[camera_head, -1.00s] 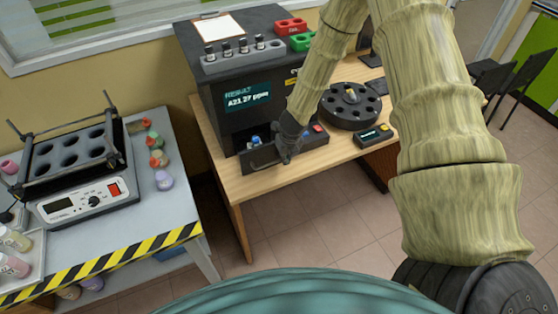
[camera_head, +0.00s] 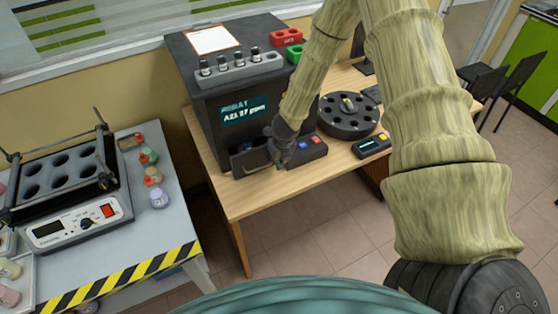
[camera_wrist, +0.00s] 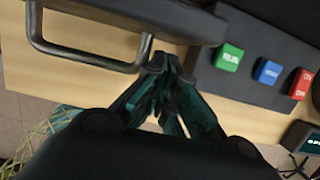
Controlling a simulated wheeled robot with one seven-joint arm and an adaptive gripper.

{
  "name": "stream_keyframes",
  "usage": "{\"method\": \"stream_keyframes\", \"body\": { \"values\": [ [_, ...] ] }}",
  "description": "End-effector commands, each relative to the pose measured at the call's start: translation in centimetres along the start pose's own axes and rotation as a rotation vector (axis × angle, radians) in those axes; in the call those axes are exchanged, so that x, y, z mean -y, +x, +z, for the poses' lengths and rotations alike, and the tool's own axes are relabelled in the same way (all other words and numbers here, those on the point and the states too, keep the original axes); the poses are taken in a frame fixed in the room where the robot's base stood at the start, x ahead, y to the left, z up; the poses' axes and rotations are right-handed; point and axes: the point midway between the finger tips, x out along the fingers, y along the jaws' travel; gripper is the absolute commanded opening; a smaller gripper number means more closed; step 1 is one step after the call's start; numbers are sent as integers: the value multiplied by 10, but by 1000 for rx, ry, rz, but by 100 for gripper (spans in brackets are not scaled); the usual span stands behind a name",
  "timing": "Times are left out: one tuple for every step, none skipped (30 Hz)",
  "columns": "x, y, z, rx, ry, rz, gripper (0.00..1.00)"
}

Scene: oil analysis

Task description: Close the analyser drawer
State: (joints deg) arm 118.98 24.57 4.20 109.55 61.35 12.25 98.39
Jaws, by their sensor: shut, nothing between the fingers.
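The analyser (camera_head: 205,75) is a dark box with a lit result screen on the wooden table. Its drawer (camera_head: 247,160) is low on the front; a slight gap may show behind its front panel, but I cannot tell whether it is fully in. The wrist view shows the drawer front (camera_wrist: 150,14) and its dark bar handle (camera_wrist: 88,56). My gripper (camera_head: 283,160) is at the drawer's right end. In the wrist view my gripper (camera_wrist: 163,66) has its fingertips together, empty, beside the handle's right end, touching or very near the drawer front. The drawer's inside is mostly hidden.
A button panel (camera_head: 312,147) with green, blue and red buttons (camera_wrist: 268,71) lies just right of the drawer. A round black carousel (camera_head: 348,118) and a small display unit (camera_head: 371,146) stand further right. A grey bench (camera_head: 135,240) with a heater block is at left.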

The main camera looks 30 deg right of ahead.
Motion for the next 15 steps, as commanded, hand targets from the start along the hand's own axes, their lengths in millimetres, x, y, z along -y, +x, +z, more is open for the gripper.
{"method": "stream_keyframes", "body": {
  "values": [
    [-2,2,-4,1,-1,3,0],
    [-4,2,-6,1,-3,3,0],
    [-7,1,-11,0,-6,5,0],
    [-9,0,-13,1,-8,6,0],
    [-11,0,-16,1,-10,6,0],
    [-12,-7,-15,4,-14,5,0],
    [-12,-12,-14,5,-16,4,0],
    [-12,-15,-14,4,-16,3,0],
    [-11,-20,-14,4,-14,3,0],
    [-10,-23,-15,4,-13,3,0],
    [-9,-26,-16,3,-11,2,0],
    [-8,-31,-16,4,-10,2,0],
    [-8,-35,-16,4,-10,2,0],
    [-8,-38,-16,3,-10,3,0],
    [-7,-43,-16,3,-10,3,0]
  ]
}}
